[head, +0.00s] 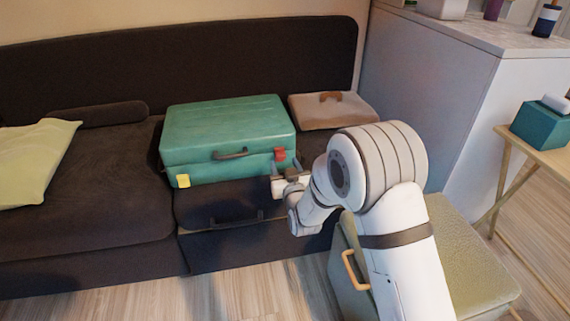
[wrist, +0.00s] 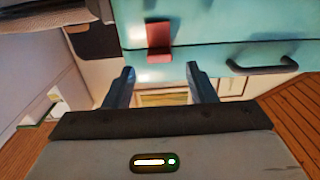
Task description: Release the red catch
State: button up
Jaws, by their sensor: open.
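The teal suitcase (head: 225,125) lies shut on the dark sofa. The red catch (head: 280,154) is on its front face near the right corner, to the right of the dark handle (head: 230,153). My gripper (head: 283,179) is just below and in front of the red catch. In the wrist view the red catch (wrist: 159,42) lies ahead of the two spread fingers (wrist: 160,78), roughly centred between them and apart from both. The fingers are open and hold nothing.
A brown case (head: 330,110) lies right of the suitcase. A drawer front with a dark handle (head: 238,222) is below the suitcase. A green-topped box (head: 460,255) stands at the lower right. A yellow-green cushion (head: 35,160) lies left. Bare floor is in front.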

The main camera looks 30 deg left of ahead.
aim_at(282, 157)
jog(key=shift+b+x, duration=0.55)
jog(key=shift+x, duration=1.6)
jog(key=shift+c, duration=0.3)
